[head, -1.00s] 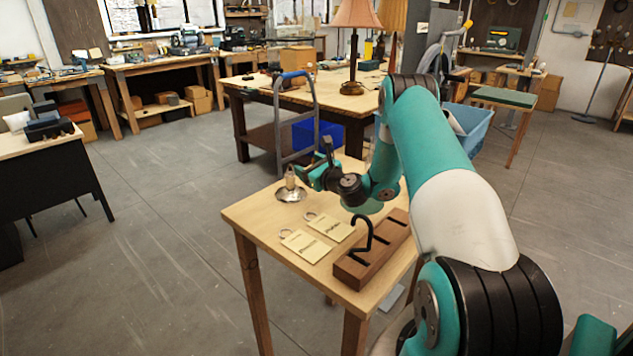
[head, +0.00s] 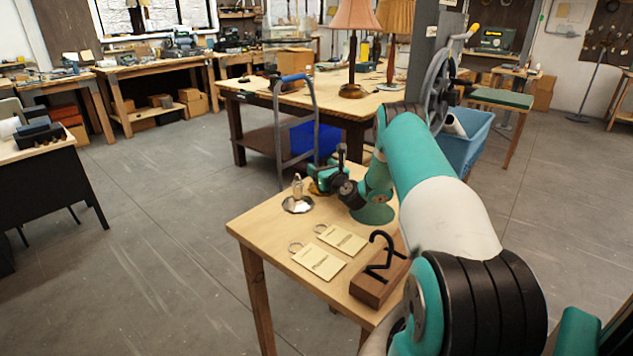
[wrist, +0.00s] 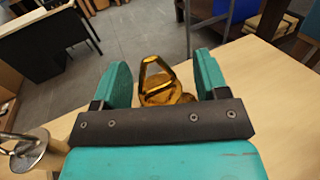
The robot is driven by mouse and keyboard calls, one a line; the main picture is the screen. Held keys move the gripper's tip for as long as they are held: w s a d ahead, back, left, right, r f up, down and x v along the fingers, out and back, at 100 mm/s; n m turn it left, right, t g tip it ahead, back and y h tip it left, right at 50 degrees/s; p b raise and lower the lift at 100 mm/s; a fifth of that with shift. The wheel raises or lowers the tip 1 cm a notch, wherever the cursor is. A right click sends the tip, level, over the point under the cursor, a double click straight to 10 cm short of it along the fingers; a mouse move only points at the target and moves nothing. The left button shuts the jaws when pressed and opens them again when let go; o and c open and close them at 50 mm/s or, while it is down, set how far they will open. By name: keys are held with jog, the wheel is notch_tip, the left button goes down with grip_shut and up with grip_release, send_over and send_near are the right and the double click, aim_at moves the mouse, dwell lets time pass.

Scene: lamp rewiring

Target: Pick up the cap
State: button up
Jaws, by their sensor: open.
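A brass-coloured piece with a loop on top, which looks like the cap (wrist: 160,92), stands on the small wooden table in the wrist view. My gripper (wrist: 162,78) is open, with one teal finger on each side of it. I see gaps between the fingers and the piece, and the dark gripper body hides its lower part. In the head view my gripper (head: 324,178) is low over the table's far end, and the cap is mostly hidden there.
A silver disc with an upright clear piece (head: 298,204) stands just left of my gripper. Two tan tags (head: 319,263) and a wooden block with black hooks (head: 372,290) lie nearer. The wooden table (head: 262,232) has bare top at its left. A hand truck (head: 312,130) stands behind.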

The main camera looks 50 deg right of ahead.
jog(key=shift+w+d, duration=0.2)
jog(key=shift+w, duration=0.25)
grip_shut()
notch_tip(320, 180, up, 20)
jog(key=b, duration=0.1)
dwell(0.4)
